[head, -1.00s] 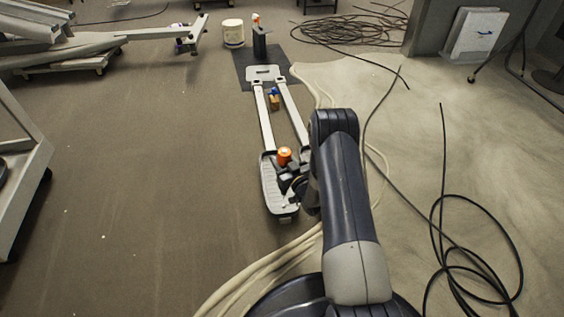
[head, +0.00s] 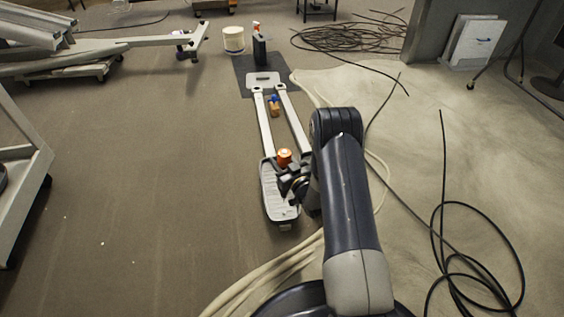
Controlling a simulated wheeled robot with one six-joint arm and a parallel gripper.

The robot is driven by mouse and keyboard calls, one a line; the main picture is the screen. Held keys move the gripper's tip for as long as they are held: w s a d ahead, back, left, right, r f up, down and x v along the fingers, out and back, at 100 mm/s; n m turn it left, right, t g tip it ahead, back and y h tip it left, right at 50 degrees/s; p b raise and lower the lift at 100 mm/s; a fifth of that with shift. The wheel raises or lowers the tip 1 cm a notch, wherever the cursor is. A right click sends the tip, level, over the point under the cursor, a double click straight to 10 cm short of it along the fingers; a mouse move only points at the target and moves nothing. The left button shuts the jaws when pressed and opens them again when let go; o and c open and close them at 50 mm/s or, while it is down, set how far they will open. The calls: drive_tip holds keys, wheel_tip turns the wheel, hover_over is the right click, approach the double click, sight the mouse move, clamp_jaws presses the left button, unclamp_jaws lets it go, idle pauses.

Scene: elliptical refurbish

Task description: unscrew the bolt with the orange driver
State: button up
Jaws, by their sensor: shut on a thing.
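The orange driver (head: 284,156) stands roughly upright at the near end of the pale two-rail frame, above the grey footplate (head: 280,209). My gripper (head: 287,172) is at the driver, low over the footplate, and is shut on it below its orange top. My arm comes in from the right and partly covers the gripper. The bolt cannot be made out. The driver's lower end is hidden, so I cannot tell whether it touches a bolt.
A small blue-and-orange object (head: 274,106) sits between the rails. A white bucket (head: 233,41) and a dark bottle (head: 259,50) stand beyond. Black cables (head: 472,245) lie at right, pale hoses (head: 265,272) in front. The floor at left is mostly clear.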

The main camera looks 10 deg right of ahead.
wheel_tip(320, 180, down, 6)
drive_tip(key=b, duration=0.3)
drive_tip(key=shift+r, duration=0.1)
drive_tip(key=shift+f, duration=0.95)
drive_tip(key=shift+r, duration=0.15)
drive_tip(key=shift+r+p, duration=2.3)
drive_tip(key=shift+r, duration=2.15)
